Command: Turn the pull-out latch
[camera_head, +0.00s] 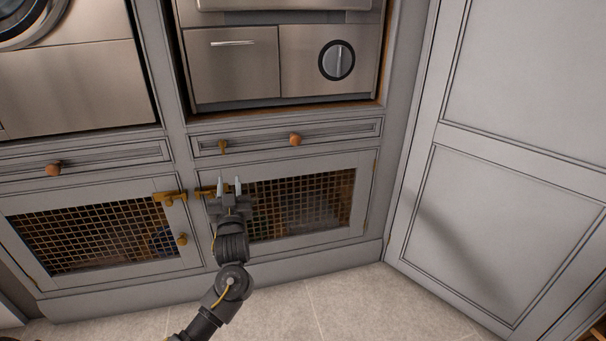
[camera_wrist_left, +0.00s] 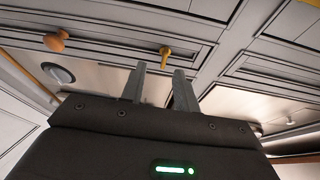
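A small brass latch (camera_head: 222,146) sits at the left end of the drawer front with the round wooden knob (camera_head: 295,139). In the left wrist view the brass latch (camera_wrist_left: 165,55) shows just past the fingertips, roughly between them. My left gripper (camera_head: 229,184) points up at the cabinet below that drawer, its two grey fingers apart with nothing between them. It also shows in the left wrist view (camera_wrist_left: 160,72). It appears clear of the latch; the exact distance cannot be told. My right gripper is not in view.
Brass latches (camera_head: 170,197) (camera_head: 206,191) sit on the mesh doors below, the right one close beside my left gripper. A brass knob (camera_head: 182,240) is on the left door. A steel appliance with a dial (camera_head: 337,61) is above. A grey panelled door (camera_head: 500,220) stands at right. The floor is clear.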

